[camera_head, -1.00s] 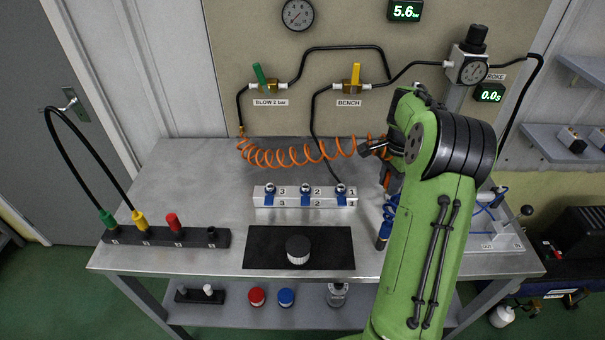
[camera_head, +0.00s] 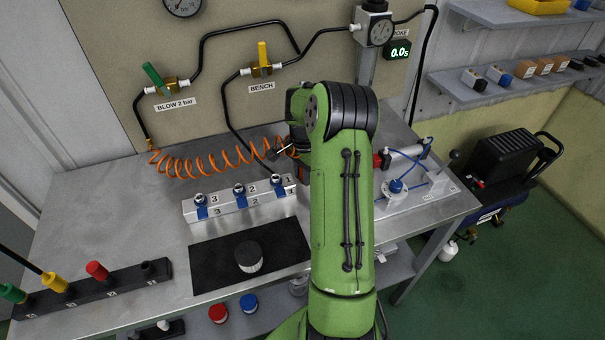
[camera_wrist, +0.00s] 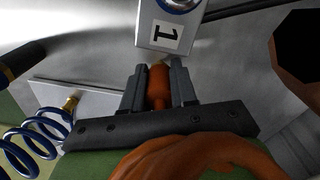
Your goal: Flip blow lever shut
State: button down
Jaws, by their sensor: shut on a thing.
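The blow lever (camera_head: 153,76) is green. It sits on the brass valve above the "BLOW 2 bar" label (camera_head: 175,103) on the back board, tilted up and to the left across the pipe line. My gripper (camera_wrist: 158,73) is shut on an orange, rounded piece (camera_wrist: 159,84) in the wrist view. An orange coiled hose (camera_head: 195,164) runs from the blow valve towards my gripper, and orange coils also show close below the jaws in the wrist view. In the head view my arm hides most of the gripper, which is well right of and below the lever.
The BENCH valve with a yellow lever (camera_head: 262,53) stands right of the blow valve. A numbered block (camera_head: 228,212) and a black mat with a knob (camera_head: 205,275) lie on the bench. A blue coil (camera_wrist: 40,125) is near my gripper. Bench left of the block is clear.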

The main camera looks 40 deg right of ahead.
jog(key=shift+f, duration=0.2)
jog(key=c, duration=0.9)
grip_release()
jog(key=shift+r, duration=0.1)
